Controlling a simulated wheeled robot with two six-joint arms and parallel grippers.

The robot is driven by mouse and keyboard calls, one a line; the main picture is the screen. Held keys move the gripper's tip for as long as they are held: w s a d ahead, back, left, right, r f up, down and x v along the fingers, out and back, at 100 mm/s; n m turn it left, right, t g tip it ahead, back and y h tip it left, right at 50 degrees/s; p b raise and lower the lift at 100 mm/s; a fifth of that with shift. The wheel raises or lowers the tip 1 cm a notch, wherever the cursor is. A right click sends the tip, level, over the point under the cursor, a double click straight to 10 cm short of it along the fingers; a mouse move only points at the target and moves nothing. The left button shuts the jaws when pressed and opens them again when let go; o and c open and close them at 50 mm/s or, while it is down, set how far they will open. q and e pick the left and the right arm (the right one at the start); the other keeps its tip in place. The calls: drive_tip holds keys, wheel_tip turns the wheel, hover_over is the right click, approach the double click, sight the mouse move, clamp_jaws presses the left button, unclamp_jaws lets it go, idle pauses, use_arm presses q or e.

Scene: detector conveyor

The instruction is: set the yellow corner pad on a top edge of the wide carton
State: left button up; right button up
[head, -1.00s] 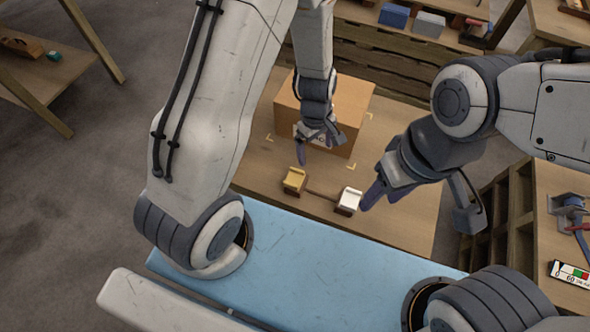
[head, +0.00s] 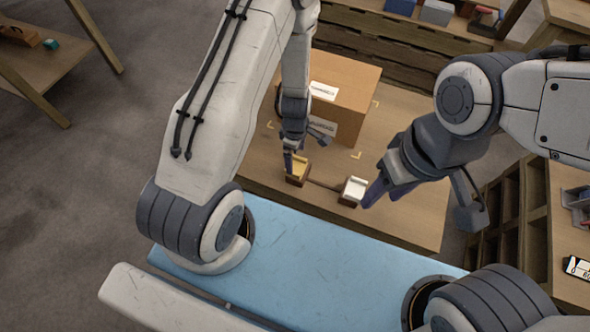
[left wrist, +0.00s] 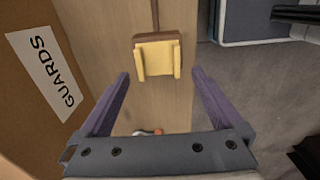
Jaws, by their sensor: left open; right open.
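The yellow corner pad (head: 300,170) sits on a small brown block on the table, and in the left wrist view (left wrist: 157,60) it lies just beyond the fingertips. My left gripper (head: 289,165) is open and empty beside the pad; its fingers (left wrist: 160,76) spread to either side of the line to the pad. The wide carton (head: 352,85) stands behind it on the table, with white labels; its side with a "GUARDS" label fills the left of the wrist view (left wrist: 20,95). My right gripper (head: 373,192) is open, close to a white pad (head: 354,188) on another brown block.
A thin brown bar (head: 324,186) links the two pad blocks. A light blue surface (head: 300,255) lies in front of the table. Shelves with blue and grey boxes (head: 437,12) stand behind. Bare table (head: 415,215) shows at the right.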

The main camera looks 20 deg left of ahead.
sight(295, 167)
use_arm(q)
drive_tip(key=f+b, duration=0.4)
drive_tip(key=f, duration=0.1)
drive_tip(key=shift+w+a, duration=0.2)
drive_tip(key=shift+r, duration=0.1)
drive_tip(key=shift+c, duration=0.3)
drive_tip(key=c, duration=1.1)
drive_tip(key=shift+c, duration=0.2)
drive_tip(key=shift+r, duration=0.1)
